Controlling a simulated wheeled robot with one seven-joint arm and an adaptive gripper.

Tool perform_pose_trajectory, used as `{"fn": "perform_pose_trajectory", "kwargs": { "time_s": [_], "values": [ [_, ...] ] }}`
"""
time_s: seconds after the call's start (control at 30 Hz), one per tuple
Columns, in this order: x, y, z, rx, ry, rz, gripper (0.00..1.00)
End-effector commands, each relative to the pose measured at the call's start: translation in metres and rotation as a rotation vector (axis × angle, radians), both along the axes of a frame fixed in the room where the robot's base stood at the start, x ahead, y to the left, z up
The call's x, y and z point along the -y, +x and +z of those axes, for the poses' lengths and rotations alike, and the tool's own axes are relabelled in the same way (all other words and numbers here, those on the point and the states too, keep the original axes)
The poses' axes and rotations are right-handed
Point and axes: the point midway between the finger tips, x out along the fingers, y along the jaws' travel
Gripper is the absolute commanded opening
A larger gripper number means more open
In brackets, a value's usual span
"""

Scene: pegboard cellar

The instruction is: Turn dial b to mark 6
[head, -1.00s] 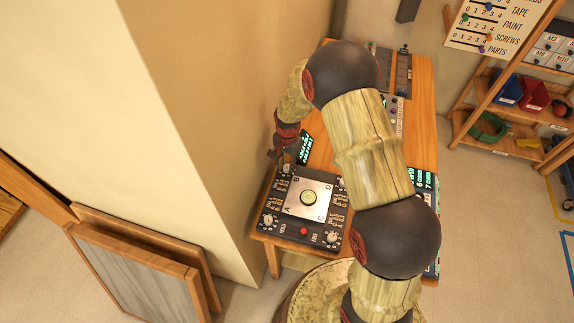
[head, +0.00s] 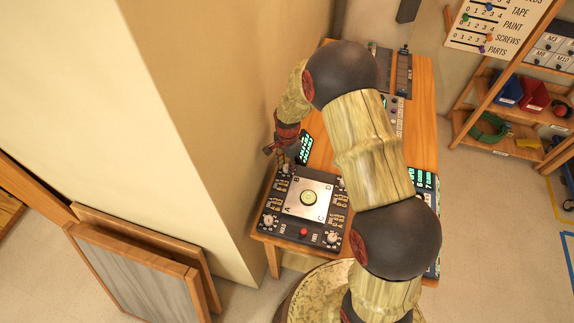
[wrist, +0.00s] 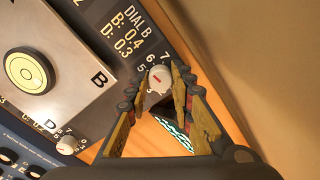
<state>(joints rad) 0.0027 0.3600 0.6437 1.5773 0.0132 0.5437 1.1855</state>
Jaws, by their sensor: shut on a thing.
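Dial b (wrist: 158,79) is a small whitish knob with a red line on it, at the corner of the dark panel by the letter B. Printed numbers 5, 6 and 7 show around its edge, and I cannot tell exactly which one the red line meets. My gripper (wrist: 164,84) has its fingers on both sides of the knob, shut on it. In the head view, my gripper (head: 284,160) is low over the panel's upper left corner and mostly covers the dial (head: 287,169).
A silver plate (head: 296,207) with a round yellow-green bubble level (head: 308,198) fills the panel's middle. Other dials (head: 269,221) sit at its corners, with a red button (head: 303,231) at the front. The beige wall (head: 215,130) is close on the left.

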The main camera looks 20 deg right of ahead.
Motion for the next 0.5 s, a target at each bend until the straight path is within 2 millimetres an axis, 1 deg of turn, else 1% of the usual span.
{"fn": "perform_pose_trajectory", "kwargs": {
  "time_s": [0.03,0.07,0.37,0.5],
  "values": [
    [-0.0002,0.0022,0.0015,0.005,0.0,0.0,0.0],
    [-0.0002,0.0022,0.0015,0.005,0.0,0.0,0.25],
    [-0.0001,0.001,0.0007,0.002,0.0,0.001,0.42],
    [0.0,0.0006,0.0004,0.001,0.0,0.001,0.42]
  ]
}}
